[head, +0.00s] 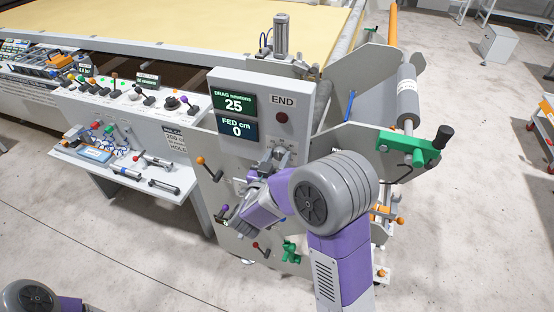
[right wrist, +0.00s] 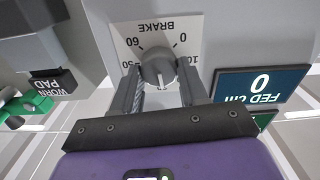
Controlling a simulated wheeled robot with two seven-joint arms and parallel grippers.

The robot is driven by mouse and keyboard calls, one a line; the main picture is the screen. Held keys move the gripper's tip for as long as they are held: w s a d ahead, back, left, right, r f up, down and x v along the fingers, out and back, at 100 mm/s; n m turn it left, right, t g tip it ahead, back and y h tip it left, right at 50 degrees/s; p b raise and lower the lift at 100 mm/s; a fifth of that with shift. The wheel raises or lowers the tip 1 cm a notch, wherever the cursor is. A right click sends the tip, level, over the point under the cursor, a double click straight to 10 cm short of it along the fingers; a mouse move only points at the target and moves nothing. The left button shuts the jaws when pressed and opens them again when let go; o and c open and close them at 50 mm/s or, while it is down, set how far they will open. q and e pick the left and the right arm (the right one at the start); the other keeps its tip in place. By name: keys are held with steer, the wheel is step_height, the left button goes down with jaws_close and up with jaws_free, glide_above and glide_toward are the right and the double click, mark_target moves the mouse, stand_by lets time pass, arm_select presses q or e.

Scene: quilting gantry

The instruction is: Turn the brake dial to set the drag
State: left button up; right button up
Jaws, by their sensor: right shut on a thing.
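The brake dial (right wrist: 158,66) is a grey round knob on a white plate marked BRAKE in the right wrist view. Its scale numbers appear upside down there, and the lower part of the scale is hidden. My right gripper (right wrist: 160,82) is shut on the dial, one finger on each side of the knob. In the head view my right gripper (head: 277,158) reaches the panel just below the displays, and it hides the dial. The drag display (head: 234,103) reads 25 newtons. The fed display (head: 237,129) reads 0 cm. My left gripper is out of view.
An orange-knobbed lever (head: 201,161) stands left of my gripper. A green clamp with a black knob (head: 418,146) juts out at right. A shelf (head: 127,187) of tools is at left; open floor lies in front.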

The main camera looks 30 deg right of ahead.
steer(key=m+b, duration=0.1)
steer(key=m, duration=0.1)
steer(key=m+b, duration=0.2)
steer(key=shift+s+f+b, duration=0.1)
steer(key=shift+f+b, duration=0.1)
steer(key=shift+b, duration=0.1)
steer(key=shift+r+m+b, duration=0.1)
steer(key=shift+m+b, duration=0.85)
steer(key=shift+m, duration=0.25)
steer(key=o, duration=1.1)
steer(key=shift+c, duration=0.2)
steer(key=v, duration=0.7)
steer(key=shift+s+a, duration=0.2)
